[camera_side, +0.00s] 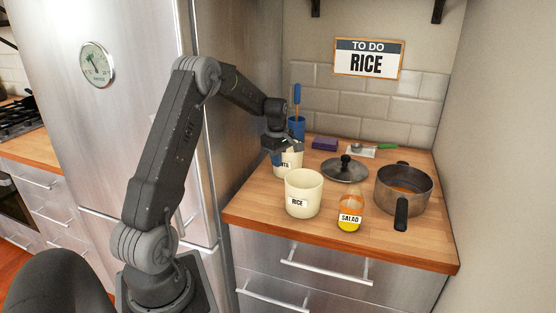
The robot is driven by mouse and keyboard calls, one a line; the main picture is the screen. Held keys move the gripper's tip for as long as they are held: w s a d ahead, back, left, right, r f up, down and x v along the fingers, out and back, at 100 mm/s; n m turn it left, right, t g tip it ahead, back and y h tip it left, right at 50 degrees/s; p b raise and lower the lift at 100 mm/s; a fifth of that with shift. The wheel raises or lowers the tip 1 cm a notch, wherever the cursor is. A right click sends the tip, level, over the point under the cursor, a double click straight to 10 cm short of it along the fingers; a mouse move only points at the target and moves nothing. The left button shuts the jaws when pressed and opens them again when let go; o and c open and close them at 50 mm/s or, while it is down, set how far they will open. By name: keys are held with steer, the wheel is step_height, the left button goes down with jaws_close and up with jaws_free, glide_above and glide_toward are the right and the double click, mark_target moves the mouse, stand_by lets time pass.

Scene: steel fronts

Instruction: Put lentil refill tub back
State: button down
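No tub with a readable lentil label shows. A cream tub (292,165) stands on the wooden counter, partly hidden by my gripper and by a second cream tub; only the end of its label shows, apparently "TA". The second cream tub (304,194), labelled RICE, is open-topped and stands upright in front of it. My gripper (283,150) is over the rear tub's rim. A small blue patch (276,159) shows below the gripper at the tub's left; I cannot tell what it is or whether it is held. The finger gap is too small to read.
A SALAD bottle (350,213) stands right of the RICE tub. A pot (404,188) with a dark handle is at right, a lid (345,168) behind. A blue utensil holder (297,127), a purple block (324,144) and a green-handled tool (384,147) lie near the wall.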

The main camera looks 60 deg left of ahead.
steer(key=shift+f, duration=0.15)
steer(key=c, duration=1.3)
jaws_free()
step_height(320, 180, up, 12)
steer(key=s+d+r+m+t, duration=0.1)
steer(key=d+r+m, duration=0.2)
steer(key=d, duration=0.4)
steer(key=s+d+r+m, duration=0.1)
steer(key=d+r+m, duration=0.2)
steer(key=d, duration=0.4)
steer(key=s+d+f+m+t, duration=0.2)
steer(key=s+d+m+t, duration=0.2)
steer(key=s+d+m, duration=1.2)
steer(key=s+d, duration=0.2)
steer(key=d, duration=0.3)
steer(key=shift+f+m, duration=0.3)
steer(key=shift+f, duration=0.1)
